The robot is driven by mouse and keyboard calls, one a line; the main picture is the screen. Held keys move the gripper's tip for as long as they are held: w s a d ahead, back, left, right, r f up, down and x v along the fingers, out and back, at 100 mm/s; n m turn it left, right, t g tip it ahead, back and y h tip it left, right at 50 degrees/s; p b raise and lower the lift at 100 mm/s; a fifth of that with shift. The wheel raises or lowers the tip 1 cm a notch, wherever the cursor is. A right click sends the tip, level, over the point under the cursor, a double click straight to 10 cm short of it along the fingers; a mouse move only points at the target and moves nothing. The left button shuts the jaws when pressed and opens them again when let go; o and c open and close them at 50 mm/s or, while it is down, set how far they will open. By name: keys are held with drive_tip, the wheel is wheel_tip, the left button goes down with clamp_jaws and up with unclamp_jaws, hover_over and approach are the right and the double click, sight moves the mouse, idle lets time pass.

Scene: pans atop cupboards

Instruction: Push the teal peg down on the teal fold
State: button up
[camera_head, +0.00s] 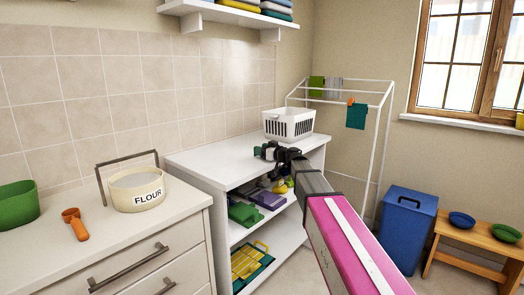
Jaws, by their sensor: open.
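A teal cloth (356,117) hangs folded over the front rail of the white drying rack. A small orange peg (350,101) shows at its top left edge; I cannot make out a teal peg. My gripper (268,152) is dark and open, at the end of my pink and grey arm. It appears over the white shelf unit's top, in front of the white basket and left of the teal cloth, well apart from it. I cannot tell whether it touches anything; its fingertips are small and partly merge with dark parts of the arm.
A white basket (289,123) stands on the white shelf unit (205,157). The drying rack (383,135) also carries green (316,87) and grey (333,88) cloths. A blue bin (405,228) and a wooden bench (470,246) with bowls stand right. A flour tin (135,188) is left.

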drive_tip(key=v, duration=1.1)
drive_tip(key=s+d+f+m+g+h, duration=0.25)
drive_tip(key=s+f, duration=0.35)
drive_tip(key=f, duration=0.5)
drive_tip(key=s+d+f+m+g+h, duration=0.1)
drive_tip(key=s+f+m+g+h, duration=0.3)
drive_tip(key=f, duration=0.7)
drive_tip(key=s+d+f+m+g+h, duration=0.4)
drive_tip(key=s+d+f+h, duration=0.3)
drive_tip(key=s+d+f, duration=0.4)
drive_tip(key=s+f, duration=0.4)
drive_tip(key=s, duration=0.2)
drive_tip(key=shift+d+h, duration=0.2)
drive_tip(key=shift+h, duration=0.15)
drive_tip(key=shift+s+g, duration=0.15)
drive_tip(key=shift+g, duration=0.1)
